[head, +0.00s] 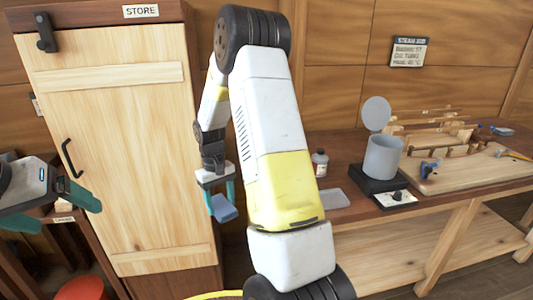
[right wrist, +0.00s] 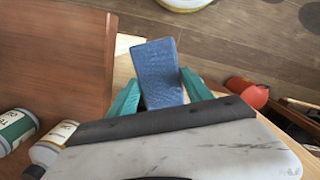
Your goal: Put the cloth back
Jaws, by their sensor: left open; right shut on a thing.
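The blue cloth (head: 225,209) is a small folded-looking piece held in my right gripper (head: 220,198), in front of the bench's left end. In the right wrist view the cloth (right wrist: 158,72) stands out between the two teal fingers of my right gripper (right wrist: 155,95), which is shut on it. My left gripper (head: 70,217) is open and empty at the left edge, in front of the lower left of the closed wooden door marked STORE (head: 115,150). The door has a black handle (head: 71,158) and a black latch (head: 45,33) at its upper left.
The workbench (head: 350,180) carries a bottle (head: 320,162), a grey flat piece (head: 333,198), a grey pot (head: 383,156) with a raised round lid (head: 376,113), and a wooden jig at right. A red round object (head: 80,288) stands low at left. My right arm hides the middle.

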